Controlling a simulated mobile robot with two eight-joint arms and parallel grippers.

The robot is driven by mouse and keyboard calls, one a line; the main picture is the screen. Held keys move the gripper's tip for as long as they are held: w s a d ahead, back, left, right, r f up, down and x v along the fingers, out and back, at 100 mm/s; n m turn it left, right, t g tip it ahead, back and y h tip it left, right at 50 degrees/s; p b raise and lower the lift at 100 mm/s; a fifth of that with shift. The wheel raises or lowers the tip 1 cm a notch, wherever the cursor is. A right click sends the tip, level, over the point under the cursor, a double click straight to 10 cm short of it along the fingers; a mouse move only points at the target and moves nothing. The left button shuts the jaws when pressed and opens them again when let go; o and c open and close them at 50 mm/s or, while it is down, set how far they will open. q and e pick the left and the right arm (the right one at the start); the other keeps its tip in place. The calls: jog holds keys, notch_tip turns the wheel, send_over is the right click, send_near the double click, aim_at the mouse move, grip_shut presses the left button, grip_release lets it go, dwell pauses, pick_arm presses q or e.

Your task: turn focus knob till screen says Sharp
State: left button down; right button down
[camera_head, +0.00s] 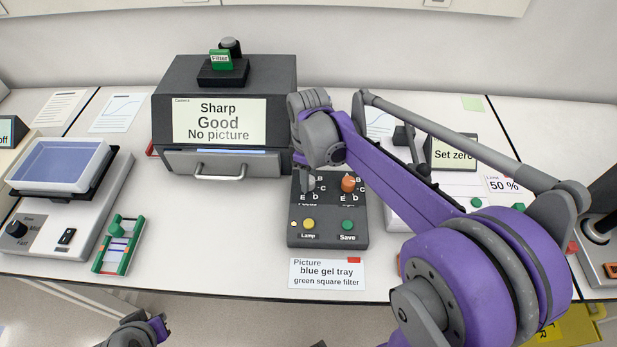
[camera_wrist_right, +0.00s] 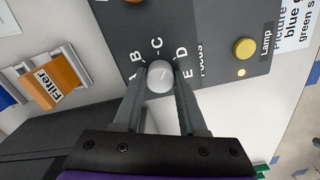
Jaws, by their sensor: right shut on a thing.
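The camera box (camera_head: 225,80) has a screen (camera_head: 220,121) that reads "Sharp", "Good" and "No picture". The dark control panel (camera_head: 328,226) stands in front of it, to the right. Its round grey focus knob (camera_wrist_right: 160,77) shows in the right wrist view, ringed by letters including B, C, D and E. My right gripper (camera_wrist_right: 158,88) is shut on the knob, one finger on each side. I cannot read the knob's pointer surely. In the head view my right wrist and arm mostly hide the knob. My left gripper's fingers do not show.
The panel also has an orange knob (camera_head: 348,184), a yellow Lamp button (camera_head: 308,224) and a green Save button (camera_head: 347,225). A picture card (camera_head: 327,273) lies in front. A blue-topped device (camera_head: 60,165) and green gel rack (camera_head: 119,245) stand left. A "Set zero" display (camera_head: 453,154) stands right.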

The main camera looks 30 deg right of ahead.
jog(key=m, duration=0.4)
jog(key=shift+m, duration=0.3)
dwell(0.3)
jog(key=shift+c, duration=2.3)
grip_release()
jog(key=shift+b, duration=0.3)
notch_tip(320, 180, up, 11)
jog(key=shift+p, duration=0.35)
jog(key=shift+f, duration=0.15)
